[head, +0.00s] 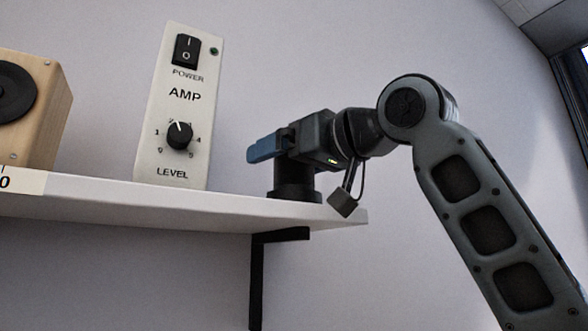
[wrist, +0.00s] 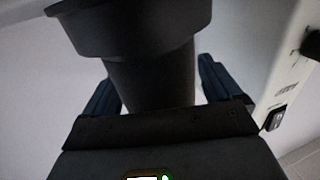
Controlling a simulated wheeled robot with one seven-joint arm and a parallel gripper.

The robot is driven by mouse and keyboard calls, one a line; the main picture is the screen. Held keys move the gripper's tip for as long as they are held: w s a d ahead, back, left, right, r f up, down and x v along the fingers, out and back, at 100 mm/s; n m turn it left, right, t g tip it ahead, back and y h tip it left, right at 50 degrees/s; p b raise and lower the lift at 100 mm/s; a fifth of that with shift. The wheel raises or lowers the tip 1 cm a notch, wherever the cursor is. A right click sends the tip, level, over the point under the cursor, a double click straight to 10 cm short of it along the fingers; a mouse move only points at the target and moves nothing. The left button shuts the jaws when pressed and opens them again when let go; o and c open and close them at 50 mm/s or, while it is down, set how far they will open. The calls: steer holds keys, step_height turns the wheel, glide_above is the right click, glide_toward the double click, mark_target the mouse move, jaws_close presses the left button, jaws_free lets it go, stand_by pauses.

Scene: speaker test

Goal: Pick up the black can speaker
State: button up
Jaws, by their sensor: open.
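The black can speaker (head: 294,184) stands upright on the shelf near its right end in the head view, its upper part hidden behind my gripper (head: 264,148). In the wrist view, which shows the scene upside down, the can (wrist: 150,75) is a dark cylinder with a wider base at the top of the picture. My gripper's blue fingers lie on either side of its narrower body, also in the wrist view (wrist: 157,82). The jaws are open around the can. I cannot tell whether either finger touches it.
The white shelf (head: 225,206) rests on a black bracket (head: 257,280) and ends just right of the can. A white amp panel (head: 178,110) with a switch and knob stands left of my gripper. A wooden speaker box (head: 50,115) sits farther left. The wall is behind.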

steer(key=c, duration=1.2)
steer(key=shift+c, duration=0.2)
steer(key=shift+r, duration=0.2)
